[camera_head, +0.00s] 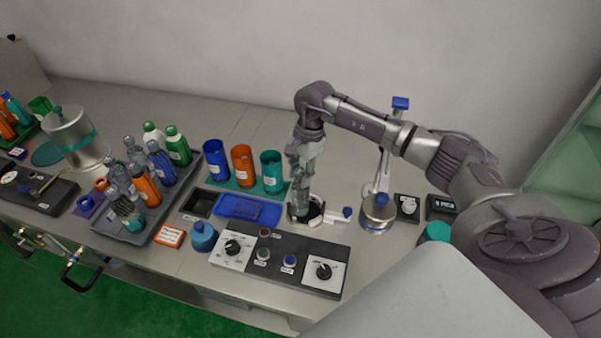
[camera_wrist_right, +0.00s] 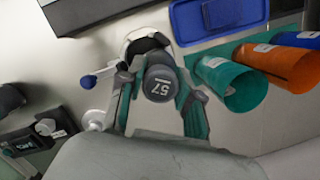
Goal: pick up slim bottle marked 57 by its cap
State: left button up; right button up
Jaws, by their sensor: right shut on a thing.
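The slim bottle's dark cap, marked 57 (camera_wrist_right: 160,82), sits between the fingers of my right gripper (camera_wrist_right: 160,100) in the right wrist view. The gripper is shut on the cap. In the head view my right gripper (camera_head: 303,155) points down, with the pale, narrow bottle body (camera_head: 301,190) below it. The bottle looks upright over a white round holder (camera_head: 315,221) with a dark opening, which also shows in the wrist view (camera_wrist_right: 135,45). I cannot tell whether the bottle's foot is in, on or above the holder. My left gripper is not in view.
Blue, orange and teal cups (camera_head: 242,163) stand close left of my gripper. A blue tray (camera_head: 270,212) and a dial panel (camera_head: 330,255) lie near. A crowded bottle tray (camera_head: 107,229) is further left. A metal stand with a round base (camera_head: 377,215) is to the right.

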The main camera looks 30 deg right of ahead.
jog(key=shift+r+p, duration=1.7)
jog(key=shift+r, duration=2.05)
